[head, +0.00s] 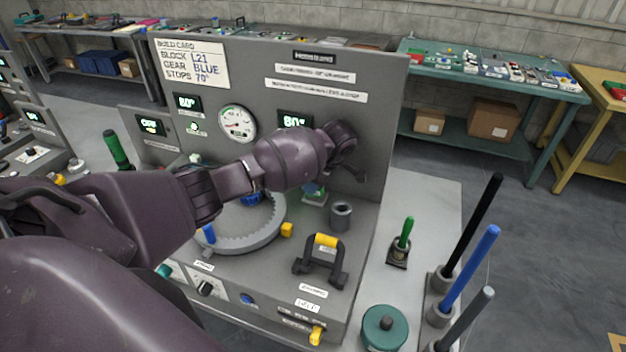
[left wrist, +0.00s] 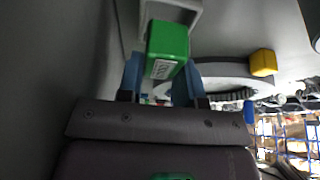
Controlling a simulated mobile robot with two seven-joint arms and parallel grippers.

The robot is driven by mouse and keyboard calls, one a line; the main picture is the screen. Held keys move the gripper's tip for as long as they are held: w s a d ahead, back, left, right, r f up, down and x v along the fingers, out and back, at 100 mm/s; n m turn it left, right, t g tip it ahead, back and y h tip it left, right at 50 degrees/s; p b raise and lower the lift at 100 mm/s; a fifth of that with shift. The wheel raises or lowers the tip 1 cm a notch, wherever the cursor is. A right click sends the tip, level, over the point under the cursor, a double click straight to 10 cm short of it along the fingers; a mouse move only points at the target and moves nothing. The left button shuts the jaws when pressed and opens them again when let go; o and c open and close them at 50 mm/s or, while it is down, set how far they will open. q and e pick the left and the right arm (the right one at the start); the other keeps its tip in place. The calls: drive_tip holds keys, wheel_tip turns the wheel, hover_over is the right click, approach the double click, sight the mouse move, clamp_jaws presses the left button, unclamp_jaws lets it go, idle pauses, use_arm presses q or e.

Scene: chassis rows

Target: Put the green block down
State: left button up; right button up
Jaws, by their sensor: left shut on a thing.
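The green block (left wrist: 167,42) is between the two blue fingers of my left gripper (left wrist: 160,75) in the left wrist view. The gripper is shut on it. A pale label shows on the block's near face. The block's far end is close to a light grey square-edged holder (left wrist: 190,8); I cannot tell whether they touch. In the head view a small patch of green (head: 320,194) shows beneath my left wrist, above a pale base (head: 314,201) on the bench. My arm hides most of the gripper there. My right gripper is not in view.
A grey ring gear (head: 240,243) with blue and yellow pieces (head: 287,230) is left of the holder. A grey cylinder (head: 341,214) and a yellow-topped handle (head: 325,243) stand right and in front. The upright panel (head: 380,110) rises close behind.

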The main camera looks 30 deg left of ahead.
use_arm(q)
drive_tip(key=shift+f, duration=0.1)
drive_tip(key=o, duration=1)
drive_tip(key=shift+c, duration=0.2)
drive_tip(key=v, duration=1.3)
drive_tip(key=shift+a, duration=0.2)
